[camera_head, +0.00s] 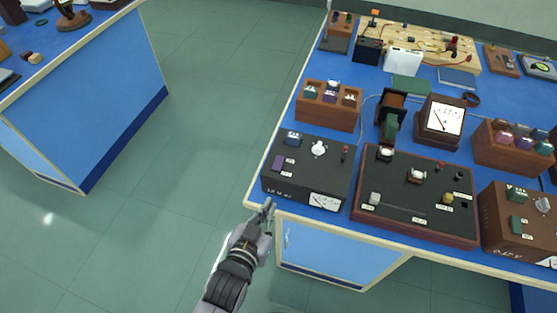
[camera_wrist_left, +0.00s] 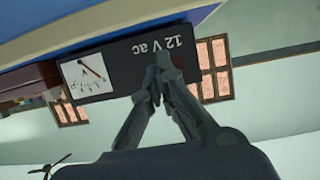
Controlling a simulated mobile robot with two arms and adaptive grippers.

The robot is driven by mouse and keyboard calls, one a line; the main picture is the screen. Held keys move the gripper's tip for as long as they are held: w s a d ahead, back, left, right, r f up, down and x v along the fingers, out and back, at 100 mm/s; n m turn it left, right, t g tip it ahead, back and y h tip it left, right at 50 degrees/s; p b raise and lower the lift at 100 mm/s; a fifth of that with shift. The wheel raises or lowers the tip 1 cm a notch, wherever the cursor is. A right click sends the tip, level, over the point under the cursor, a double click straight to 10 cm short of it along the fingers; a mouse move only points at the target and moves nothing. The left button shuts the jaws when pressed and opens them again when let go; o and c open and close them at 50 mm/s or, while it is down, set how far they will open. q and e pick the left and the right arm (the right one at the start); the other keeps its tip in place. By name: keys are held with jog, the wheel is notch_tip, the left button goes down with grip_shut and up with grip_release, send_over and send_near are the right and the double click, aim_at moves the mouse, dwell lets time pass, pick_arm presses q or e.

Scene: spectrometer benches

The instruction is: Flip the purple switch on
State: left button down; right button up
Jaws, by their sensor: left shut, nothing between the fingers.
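The purple switch (camera_head: 278,162) sits on the left of the top face of a black power supply box (camera_head: 318,179) at the front left corner of the blue bench. My left gripper (camera_head: 268,205) is shut and empty, beside the box's front left corner and off the bench edge. In the left wrist view the closed fingertips (camera_wrist_left: 162,58) overlap the box's front face (camera_wrist_left: 122,72) near the "12 V ac" label; I cannot tell whether they touch it. The purple switch is not visible in that view. My right gripper is not in view.
A blue switch (camera_head: 293,139) and a white knob (camera_head: 319,149) are near the purple switch. Open floor (camera_head: 190,150) lies left of the bench.

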pick_arm(q)
notch_tip(320, 180, up, 12)
jog(key=t, duration=0.2)
jog(key=shift+w+a+n+t, duration=0.15)
jog(key=shift+a+n+t, duration=0.15)
jog(key=shift+a, duration=0.05)
jog(key=p, duration=0.2)
send_over(278, 167)
jog(key=shift+s+f, duration=0.4)
jog(key=f, duration=0.2)
jog(key=shift+w+f, duration=0.3)
jog(key=shift+f, duration=0.85)
